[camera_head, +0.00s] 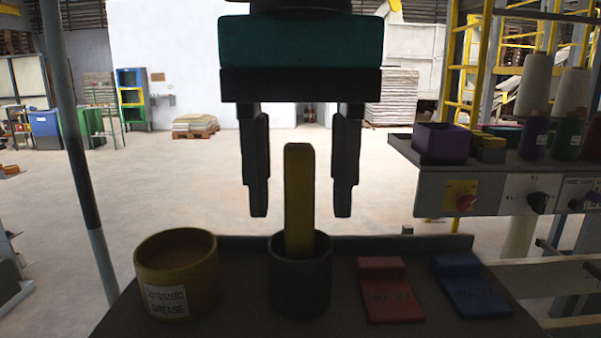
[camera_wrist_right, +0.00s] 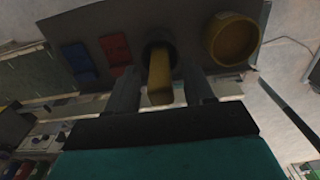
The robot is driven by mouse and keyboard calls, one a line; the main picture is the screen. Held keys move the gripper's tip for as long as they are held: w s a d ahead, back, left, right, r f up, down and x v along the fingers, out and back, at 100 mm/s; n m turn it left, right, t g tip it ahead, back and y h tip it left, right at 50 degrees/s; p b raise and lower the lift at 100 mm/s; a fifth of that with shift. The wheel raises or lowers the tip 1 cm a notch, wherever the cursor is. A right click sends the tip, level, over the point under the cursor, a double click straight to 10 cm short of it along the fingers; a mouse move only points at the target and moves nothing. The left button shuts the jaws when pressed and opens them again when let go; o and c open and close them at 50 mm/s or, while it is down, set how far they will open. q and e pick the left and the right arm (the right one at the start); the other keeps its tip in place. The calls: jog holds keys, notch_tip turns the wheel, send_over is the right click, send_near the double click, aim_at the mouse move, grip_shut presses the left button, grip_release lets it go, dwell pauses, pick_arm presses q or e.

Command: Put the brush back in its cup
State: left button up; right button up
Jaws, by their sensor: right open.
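The brush shows as an upright yellow handle (camera_head: 299,200) standing in a dark cup (camera_head: 300,285) on the tray; its lower end is hidden inside the cup. My right gripper (camera_head: 300,212) is open, its two fingers apart on either side of the handle, with gaps between and no contact that I can see. In the right wrist view the handle (camera_wrist_right: 160,78) lies between the open fingers (camera_wrist_right: 162,92), and the dark cup (camera_wrist_right: 158,50) is beyond it. My left gripper is not in view.
A yellow grease pot (camera_head: 178,275) stands left of the cup. A red block (camera_head: 384,290) and a blue block (camera_head: 471,287) lie to its right on the dark tray (camera_head: 235,318). A control panel (camera_head: 490,190) with a purple box (camera_head: 442,142) and thread cones stands at right.

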dwell(0.4)
notch_tip(320, 180, up, 13)
jog(key=shift+a, duration=0.2)
dwell(0.3)
jog(key=shift+f, duration=0.1)
dwell(0.4)
